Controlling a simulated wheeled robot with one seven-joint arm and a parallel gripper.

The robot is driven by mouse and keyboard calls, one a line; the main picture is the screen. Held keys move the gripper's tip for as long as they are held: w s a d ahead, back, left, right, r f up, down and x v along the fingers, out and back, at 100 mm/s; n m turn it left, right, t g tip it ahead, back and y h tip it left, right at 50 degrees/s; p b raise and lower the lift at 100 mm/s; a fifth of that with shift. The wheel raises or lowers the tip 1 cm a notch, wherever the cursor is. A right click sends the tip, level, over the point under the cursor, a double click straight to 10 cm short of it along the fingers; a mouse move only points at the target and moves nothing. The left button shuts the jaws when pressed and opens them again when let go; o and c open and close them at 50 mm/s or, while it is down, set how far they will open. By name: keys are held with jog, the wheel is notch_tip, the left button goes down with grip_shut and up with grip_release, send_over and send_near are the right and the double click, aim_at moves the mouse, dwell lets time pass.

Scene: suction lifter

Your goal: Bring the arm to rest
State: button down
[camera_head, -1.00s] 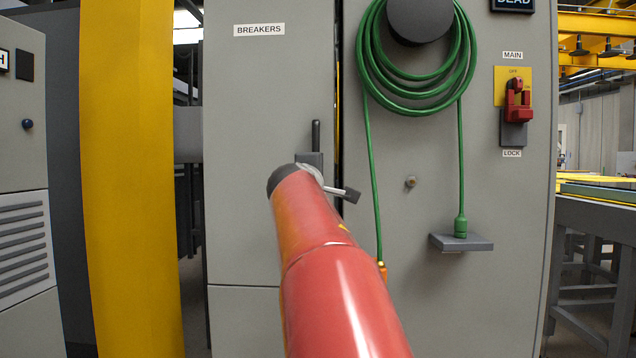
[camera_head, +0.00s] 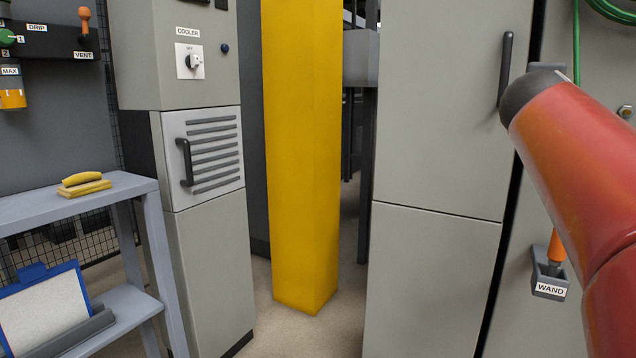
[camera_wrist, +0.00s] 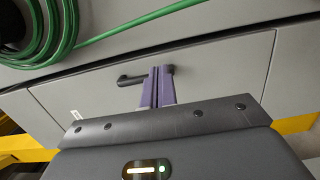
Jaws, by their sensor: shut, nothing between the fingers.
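My red arm reaches in from the right edge of the head view, its dark rounded end in front of the grey cabinet (camera_head: 440,120). My gripper is hidden in that view. In the wrist view my gripper (camera_wrist: 158,72) shows as two purple fingers pressed together, shut and empty. Behind the fingertips is a dark cabinet handle (camera_wrist: 130,80); I cannot tell how far off it is. The same kind of dark upright handle (camera_head: 505,70) shows on the cabinet door in the head view.
A yellow post (camera_head: 300,150) stands left of the cabinet. A wand holder (camera_head: 549,280) sits low near my arm. Green hose (camera_wrist: 60,35) coils in the wrist view.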

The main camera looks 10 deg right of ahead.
jog(key=s+a+f+m+g+y, duration=0.2)
jog(key=s+a+f+y, duration=0.2)
jog(key=a+f, duration=0.6)
jog(key=s+a+f+m+g+y, duration=0.2)
jog(key=s+a+f+y, duration=0.3)
jog(key=a+f, duration=0.5)
jog(key=s+a+f+m+g+y, duration=0.2)
jog(key=a+f, duration=0.8)
jog(key=f, duration=1.1)
jog(key=s+m+y, duration=0.2)
jog(key=s, duration=0.2)
jog(key=shift+s+a+y, duration=0.3)
jog(key=shift+s+a, duration=0.05)
jog(key=shift+s, duration=0.05)
